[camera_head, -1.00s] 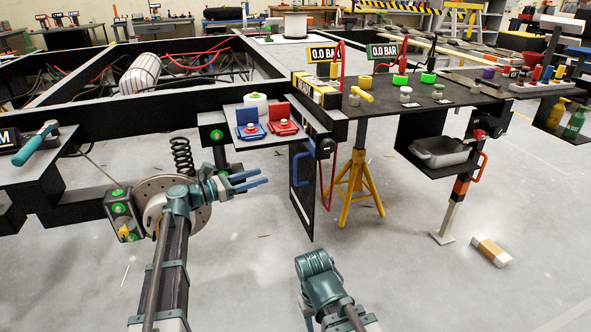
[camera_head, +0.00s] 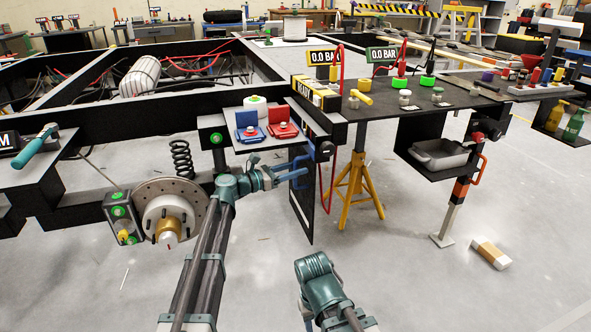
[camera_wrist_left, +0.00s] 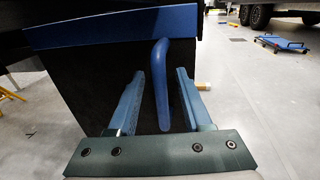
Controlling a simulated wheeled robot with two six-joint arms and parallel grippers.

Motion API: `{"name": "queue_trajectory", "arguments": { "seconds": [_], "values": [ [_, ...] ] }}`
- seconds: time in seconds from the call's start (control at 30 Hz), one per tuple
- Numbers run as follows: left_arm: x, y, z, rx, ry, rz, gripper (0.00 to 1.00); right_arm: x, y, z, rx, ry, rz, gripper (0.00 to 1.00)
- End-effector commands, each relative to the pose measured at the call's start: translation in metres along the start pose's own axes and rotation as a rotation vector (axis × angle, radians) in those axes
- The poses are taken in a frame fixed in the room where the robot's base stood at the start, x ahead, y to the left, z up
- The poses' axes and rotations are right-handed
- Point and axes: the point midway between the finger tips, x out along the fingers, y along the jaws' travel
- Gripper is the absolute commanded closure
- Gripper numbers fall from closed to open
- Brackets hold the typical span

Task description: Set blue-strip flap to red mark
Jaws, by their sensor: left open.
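The flap is a dark panel (camera_head: 302,208) hanging below the frame's corner. In the left wrist view, the panel (camera_wrist_left: 95,85) has a blue strip (camera_wrist_left: 110,27) along its top and a curved blue handle (camera_wrist_left: 161,85). My left gripper (camera_head: 300,170) is at the flap's handle in the head view. In the left wrist view, my left gripper (camera_wrist_left: 160,76) is open, with the handle showing between its two fingers; I cannot tell whether they touch it. I cannot make out the red mark. My right arm shows at the bottom middle, but its gripper is out of view.
A yellow stand (camera_head: 358,185) is just right of the flap, with a red hose (camera_head: 327,195) hanging between. A shelf with blue and red latch-like pieces (camera_head: 281,128) sits above left. A brake disc (camera_head: 170,215) is further left. The floor in front is clear.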

Motion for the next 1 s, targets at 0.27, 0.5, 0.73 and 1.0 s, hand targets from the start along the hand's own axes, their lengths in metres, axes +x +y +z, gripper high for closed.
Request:
{"name": "queue_trajectory", "arguments": {
  "seconds": [0.27, 0.5, 0.73, 1.0],
  "values": [
    [0.0018, -0.0002, 0.0000, 0.000, 0.000, 0.000, 0.50, 0.0000, 0.0000, 0.0000, 0.000, 0.000, 0.000, 0.50],
    [0.0016, -0.0002, 0.0000, 0.000, 0.000, 0.000, 0.88, 0.0000, 0.0000, 0.0000, 0.000, 0.000, 0.000, 0.50],
    [0.0015, -0.0002, 0.0000, 0.000, 0.000, 0.000, 1.00, 0.0000, 0.0000, 0.0000, 0.000, 0.000, 0.000, 0.50],
    [0.0014, -0.0001, 0.0000, 0.000, 0.000, 0.000, 1.00, 0.0000, 0.0000, 0.0000, 0.000, 0.000, 0.000, 0.50]
  ]
}}
